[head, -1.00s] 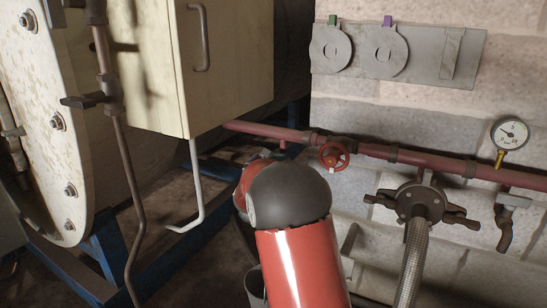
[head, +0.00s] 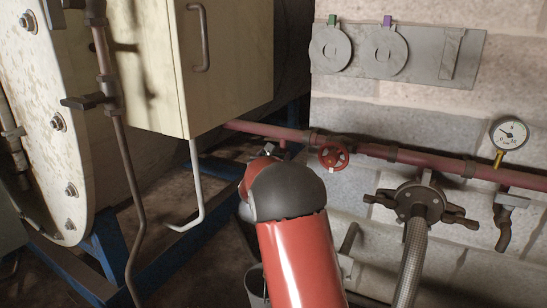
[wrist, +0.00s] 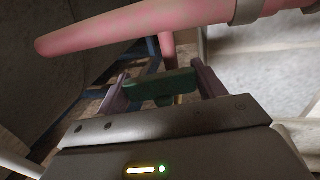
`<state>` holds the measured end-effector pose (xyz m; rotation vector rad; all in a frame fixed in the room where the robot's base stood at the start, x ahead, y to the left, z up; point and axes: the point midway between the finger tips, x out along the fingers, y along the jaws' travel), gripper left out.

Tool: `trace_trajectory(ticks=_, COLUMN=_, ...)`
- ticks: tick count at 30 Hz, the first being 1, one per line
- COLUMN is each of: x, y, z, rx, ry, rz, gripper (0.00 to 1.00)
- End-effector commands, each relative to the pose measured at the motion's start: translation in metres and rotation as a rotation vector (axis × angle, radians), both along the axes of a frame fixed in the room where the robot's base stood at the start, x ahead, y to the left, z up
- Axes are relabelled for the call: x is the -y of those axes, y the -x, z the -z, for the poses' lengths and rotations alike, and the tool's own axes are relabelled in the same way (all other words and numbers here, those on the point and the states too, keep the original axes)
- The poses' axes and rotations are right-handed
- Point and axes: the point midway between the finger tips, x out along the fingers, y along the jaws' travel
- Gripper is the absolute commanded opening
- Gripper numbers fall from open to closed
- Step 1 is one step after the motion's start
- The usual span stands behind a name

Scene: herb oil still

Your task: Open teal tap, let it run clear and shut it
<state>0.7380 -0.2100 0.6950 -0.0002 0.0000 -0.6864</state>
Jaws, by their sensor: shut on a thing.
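The teal tap's dark green handle (wrist: 160,91) shows in the wrist view, just below the pink-red pipe. My gripper (wrist: 165,84) is shut on this handle, with one finger at each end of it. A short pink-red stub (wrist: 167,48) comes down from the pipe behind the handle. The tap's outlet and any flow from it cannot be made out. In the head view my red arm and its dark joint hide the gripper and the tap.
The red pipe (head: 375,150) runs along the block wall, with a red handwheel (head: 333,155), a gauge (head: 510,134) and a hose coupling (head: 420,204). A bucket (head: 255,286) stands partly behind my arm. A cream cabinet (head: 222,70) hangs at upper left.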

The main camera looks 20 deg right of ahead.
Motion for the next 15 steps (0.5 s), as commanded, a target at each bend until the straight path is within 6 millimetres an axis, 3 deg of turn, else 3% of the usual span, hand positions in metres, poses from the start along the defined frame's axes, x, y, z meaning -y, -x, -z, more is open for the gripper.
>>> trace_trajectory(ticks=15, x=-0.0022, y=-0.0016, z=-0.0025, rx=0.002, ry=0.001, rz=0.258, gripper=0.46)
